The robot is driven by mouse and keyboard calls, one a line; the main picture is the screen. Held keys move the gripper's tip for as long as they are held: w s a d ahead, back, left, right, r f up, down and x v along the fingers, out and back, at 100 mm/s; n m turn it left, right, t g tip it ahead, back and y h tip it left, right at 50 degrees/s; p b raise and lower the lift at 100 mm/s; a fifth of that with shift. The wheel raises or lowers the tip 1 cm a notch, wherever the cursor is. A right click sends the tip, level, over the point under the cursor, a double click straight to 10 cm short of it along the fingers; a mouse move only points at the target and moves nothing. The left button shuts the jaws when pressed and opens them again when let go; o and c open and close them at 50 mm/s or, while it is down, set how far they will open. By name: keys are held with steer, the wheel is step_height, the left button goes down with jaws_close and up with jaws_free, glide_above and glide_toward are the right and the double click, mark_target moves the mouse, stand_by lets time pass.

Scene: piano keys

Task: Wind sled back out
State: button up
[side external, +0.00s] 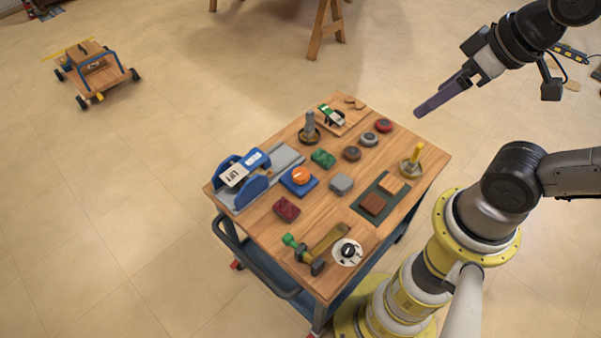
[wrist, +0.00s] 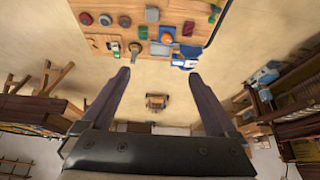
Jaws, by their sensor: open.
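A sled-like block with blue side plates and a white label reading "LIFT" (side external: 240,175) sits on a grey rail (side external: 283,157) at the left edge of the wooden table. It shows blue and white in the wrist view (wrist: 186,60). An orange round knob on a blue base (side external: 300,177) stands beside the rail; it also shows in the wrist view (wrist: 166,38). A white disc with a black knob (side external: 347,252) lies at the front corner. Which knob drives the sled I cannot tell. My gripper (side external: 420,112) is open and empty, in the air beyond the table's right edge; its fingers show in the wrist view (wrist: 158,76).
The wooden tabletop (side external: 330,205) also holds a yellow-topped post (side external: 413,160), a grey post (side external: 310,128), a green-handled tool (side external: 322,245) and several coloured blocks and buttons. A wheeled wooden cart (side external: 92,70) stands on the floor at far left. Open floor surrounds the table.

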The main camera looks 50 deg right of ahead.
steer(key=w+r+m+t, duration=0.1)
steer(key=w+r+m, duration=0.4)
steer(key=w, duration=0.4)
steer(key=m+g, duration=0.7)
glide_above(301, 173)
step_height(301, 173, down, 31)
step_height(301, 173, down, 14)
steer(key=shift+f, duration=0.15)
steer(key=shift+c, duration=0.3)
